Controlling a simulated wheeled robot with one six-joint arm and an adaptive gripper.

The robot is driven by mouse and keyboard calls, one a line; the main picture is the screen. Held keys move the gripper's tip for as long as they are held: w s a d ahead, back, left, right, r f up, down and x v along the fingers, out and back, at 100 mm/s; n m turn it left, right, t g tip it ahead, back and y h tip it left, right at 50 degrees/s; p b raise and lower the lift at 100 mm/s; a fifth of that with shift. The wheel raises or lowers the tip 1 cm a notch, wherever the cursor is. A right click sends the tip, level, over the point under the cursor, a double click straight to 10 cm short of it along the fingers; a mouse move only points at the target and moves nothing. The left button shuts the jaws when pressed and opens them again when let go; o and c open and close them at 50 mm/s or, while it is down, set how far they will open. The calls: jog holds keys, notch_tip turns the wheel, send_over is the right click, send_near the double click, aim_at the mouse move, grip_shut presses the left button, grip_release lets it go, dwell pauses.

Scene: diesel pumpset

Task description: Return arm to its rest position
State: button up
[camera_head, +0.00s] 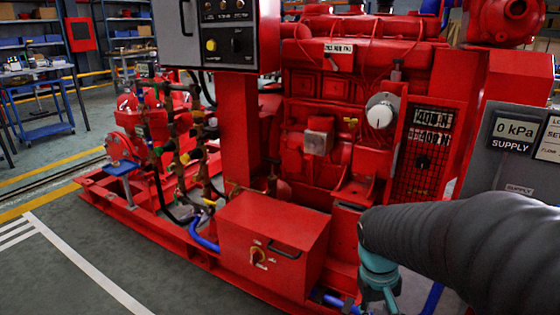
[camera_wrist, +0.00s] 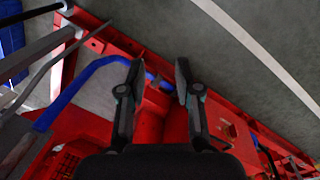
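My arm (camera_head: 450,240) reaches in from the right edge in the head view, in a dark ribbed sleeve. Its teal wrist end (camera_head: 378,268) hangs low in front of the red diesel pumpset (camera_head: 355,110), right of the red box (camera_head: 270,240) with a rotary knob. In the wrist view my gripper (camera_wrist: 158,72) has its two dark fingers apart, with nothing held between them. The red base frame and grey floor show beyond the fingers. The fingertips are not clearly seen in the head view.
A grey control panel (camera_head: 215,40) stands upper left of the engine. A supply panel reading 0 kPa (camera_head: 515,130) stands at the right, close behind my arm. A blue hose (camera_wrist: 85,80) runs left of the fingers. Open floor (camera_head: 60,265) lies at the left.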

jog(key=s+a+r+t+y, duration=0.1)
jog(key=s+a+r+t, duration=0.3)
jog(key=s+r, duration=0.4)
jog(key=shift+s+r+m+t+y, duration=0.3)
jog(key=shift+r+m+t, duration=0.1)
jog(key=shift+r+t, duration=0.55)
dwell(2.8)
